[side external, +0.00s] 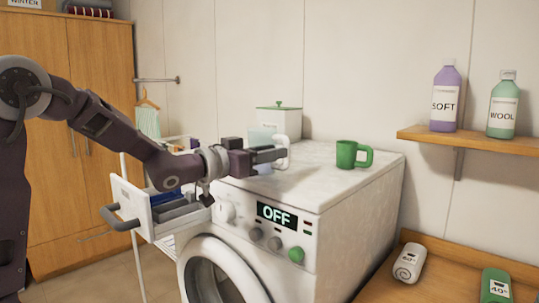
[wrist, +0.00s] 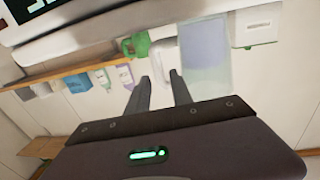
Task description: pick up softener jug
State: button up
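The jug (side external: 262,136) is pale and translucent with a white handle, and stands on top of the washing machine. My gripper (side external: 270,154) is in front of it and partly hides it. In the wrist view, which is upside down, the jug (wrist: 206,62) shows a bluish-lilac content and its white handle extends toward the gap between my fingers. My gripper (wrist: 160,76) is open there, with the fingers apart around the line of the handle. I cannot tell whether they touch it. A purple bottle marked SOFT (side external: 444,100) stands on the wall shelf.
A green mug (side external: 347,154) stands right of the jug on the washing machine (side external: 345,185). A white canister with a green lid (side external: 280,119) is behind the jug. The detergent drawer (side external: 160,212) is pulled out below my arm. A green WOOL bottle (side external: 502,110) is on the shelf.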

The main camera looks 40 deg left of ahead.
jog(key=w, duration=0.4)
jog(key=shift+w+d, duration=0.35)
grip_shut()
dwell(1.0)
